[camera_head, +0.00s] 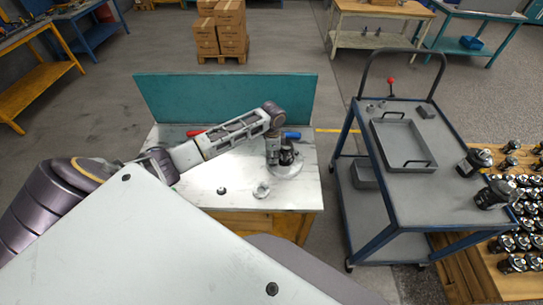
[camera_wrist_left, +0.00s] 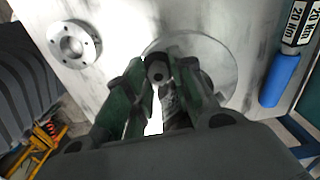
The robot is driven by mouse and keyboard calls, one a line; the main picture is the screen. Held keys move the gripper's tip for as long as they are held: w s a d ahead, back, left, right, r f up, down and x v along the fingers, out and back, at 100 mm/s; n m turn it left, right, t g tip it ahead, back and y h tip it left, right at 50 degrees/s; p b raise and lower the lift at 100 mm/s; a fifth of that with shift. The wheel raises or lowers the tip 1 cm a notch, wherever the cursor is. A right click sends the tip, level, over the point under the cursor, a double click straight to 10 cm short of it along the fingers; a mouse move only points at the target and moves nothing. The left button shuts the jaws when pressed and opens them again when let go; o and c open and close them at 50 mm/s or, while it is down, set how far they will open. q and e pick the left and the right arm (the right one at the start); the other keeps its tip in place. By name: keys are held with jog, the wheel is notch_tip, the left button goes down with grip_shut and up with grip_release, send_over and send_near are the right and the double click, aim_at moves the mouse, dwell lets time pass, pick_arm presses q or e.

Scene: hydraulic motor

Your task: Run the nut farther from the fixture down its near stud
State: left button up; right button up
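My left gripper (camera_head: 273,155) points down over the round light plate of the fixture (camera_head: 290,169) on the white-topped bench. In the left wrist view its green-sided fingers (camera_wrist_left: 160,72) stand on both sides of a dark part (camera_wrist_left: 157,74) with a small round end. I cannot tell whether they touch it. A dark upright body (camera_head: 288,153) stands on the plate beside the gripper. The nuts and studs cannot be made out, as the fingers and dark parts hide that spot. My right gripper is not in view.
A light flange ring (camera_head: 262,190) and a small dark part (camera_head: 222,191) lie on the bench front. A blue-handled tool (camera_head: 291,135) and a red handle (camera_head: 195,132) lie near the teal back panel (camera_head: 225,98). A grey cart (camera_head: 410,195) stands at right.

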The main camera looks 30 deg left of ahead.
pick_arm(q)
jog(key=shift+d+f, duration=0.15)
jog(key=shift+d, duration=0.3)
jog(key=n, duration=0.2)
jog(key=shift+w+d+n, duration=0.1)
jog(key=shift+n, duration=0.3)
jog(key=n, duration=0.7)
jog(key=shift+a, duration=0.25)
